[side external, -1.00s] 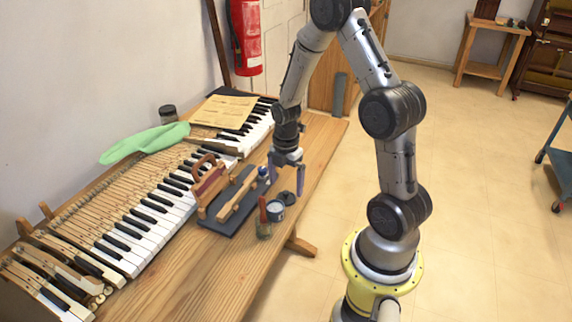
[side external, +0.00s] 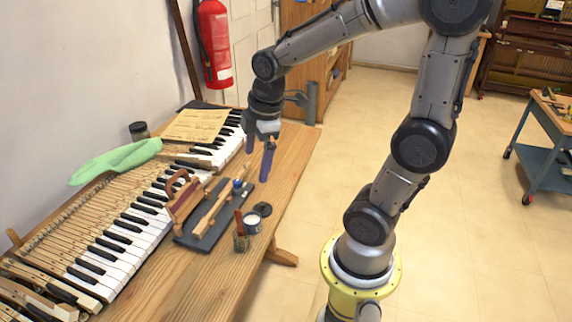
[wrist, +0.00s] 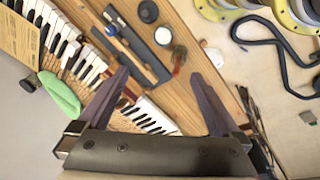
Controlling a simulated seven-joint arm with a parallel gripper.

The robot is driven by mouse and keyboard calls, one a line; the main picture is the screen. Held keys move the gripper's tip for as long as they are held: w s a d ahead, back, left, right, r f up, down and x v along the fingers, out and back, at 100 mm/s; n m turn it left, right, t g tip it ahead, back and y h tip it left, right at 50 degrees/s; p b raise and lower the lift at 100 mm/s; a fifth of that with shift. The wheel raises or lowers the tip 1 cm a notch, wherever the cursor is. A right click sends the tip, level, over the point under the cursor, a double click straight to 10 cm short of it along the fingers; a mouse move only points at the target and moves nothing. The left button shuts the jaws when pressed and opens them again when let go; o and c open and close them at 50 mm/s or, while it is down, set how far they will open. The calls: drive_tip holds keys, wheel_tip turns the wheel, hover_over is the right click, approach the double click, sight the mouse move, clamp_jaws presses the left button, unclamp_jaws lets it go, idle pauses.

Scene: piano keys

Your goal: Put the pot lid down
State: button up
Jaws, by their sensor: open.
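The pot lid, a small dark disc (side external: 262,209), lies on the wooden bench beside the small pot (side external: 252,223), which shows a pale inside. In the wrist view the lid (wrist: 148,11) is at the top, just above the open pot (wrist: 163,35). My gripper (side external: 259,160) is open and empty, raised above the bench and apart from the lid.
A dark tray (side external: 190,240) with wooden tools lies left of the pot. A red-handled brush (side external: 240,228) stands beside the pot. Piano keys (side external: 130,238), a green cloth (side external: 115,160) and a paper sheet (side external: 195,125) lie further left and back. The bench front is clear.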

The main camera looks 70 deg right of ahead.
drive_tip(key=s+a+r+m+t, duration=0.3)
drive_tip(key=s+a+r+m, duration=0.2)
drive_tip(key=s+a+m, duration=0.2)
drive_tip(key=shift+s+m+y, duration=0.3)
drive_tip(key=shift+s+m, duration=0.5)
drive_tip(key=shift+s, duration=0.5)
